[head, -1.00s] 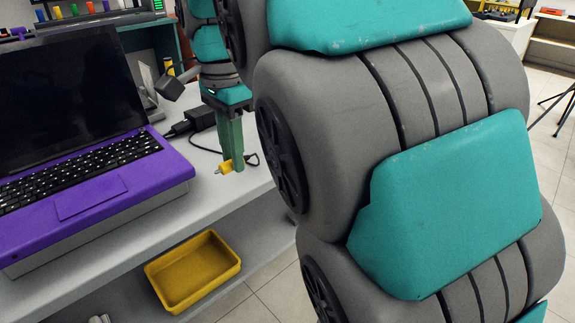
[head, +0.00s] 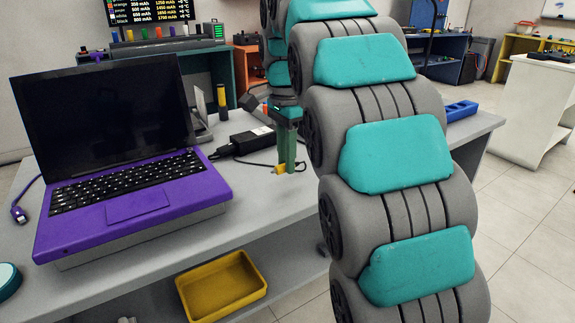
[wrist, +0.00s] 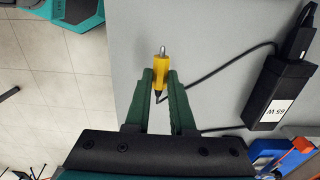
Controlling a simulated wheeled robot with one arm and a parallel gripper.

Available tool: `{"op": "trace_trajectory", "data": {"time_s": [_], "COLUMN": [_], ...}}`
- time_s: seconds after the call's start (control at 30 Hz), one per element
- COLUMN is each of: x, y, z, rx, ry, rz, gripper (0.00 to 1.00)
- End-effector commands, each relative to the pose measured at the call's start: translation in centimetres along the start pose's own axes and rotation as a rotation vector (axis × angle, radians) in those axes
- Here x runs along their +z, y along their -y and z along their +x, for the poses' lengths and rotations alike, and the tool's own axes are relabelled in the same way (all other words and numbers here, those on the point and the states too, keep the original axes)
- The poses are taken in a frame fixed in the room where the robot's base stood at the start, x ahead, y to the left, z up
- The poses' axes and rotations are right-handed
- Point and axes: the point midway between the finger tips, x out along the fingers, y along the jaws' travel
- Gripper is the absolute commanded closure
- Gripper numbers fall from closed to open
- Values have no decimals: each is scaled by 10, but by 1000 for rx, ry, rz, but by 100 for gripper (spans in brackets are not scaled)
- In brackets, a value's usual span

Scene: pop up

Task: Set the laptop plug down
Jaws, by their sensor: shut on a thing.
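My gripper (head: 287,157) is over the right part of the desk, with its green fingers pointing down. It is shut on the yellow laptop plug (wrist: 159,75), which has a metal tip and a black cable. The plug also shows in the head view (head: 279,168) at the fingertips, close to the desk surface; I cannot tell whether it touches. The cable runs to a black power adapter (wrist: 278,88) on the desk, which also shows in the head view (head: 246,143). The purple laptop (head: 138,205) stands open to the left of my gripper, with a dark screen.
The grey desk (head: 262,207) has bare surface between the laptop and my gripper. A yellow tray (head: 222,288) is on the lower shelf. A purple cable end (head: 19,214) lies left of the laptop. A blue holder (head: 461,110) is at the desk's right.

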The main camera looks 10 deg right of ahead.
Motion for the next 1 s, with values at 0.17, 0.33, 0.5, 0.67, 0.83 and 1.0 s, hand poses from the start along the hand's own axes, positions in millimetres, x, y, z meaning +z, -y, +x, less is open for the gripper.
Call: {"op": "trace_trajectory", "data": {"time_s": [0.17,0.33,0.5,0.67,0.83,1.0], "x": [-9,-12,-14,-14,-14,-14], "y": [12,15,18,17,18,18], "z": [1,2,6,19,34,37], "rx": [0,0,0,1,-2,-2], "ry": [0,0,1,1,0,0], "rz": [0,0,1,1,1,1], "gripper": [100,100,100,100,100,100]}}
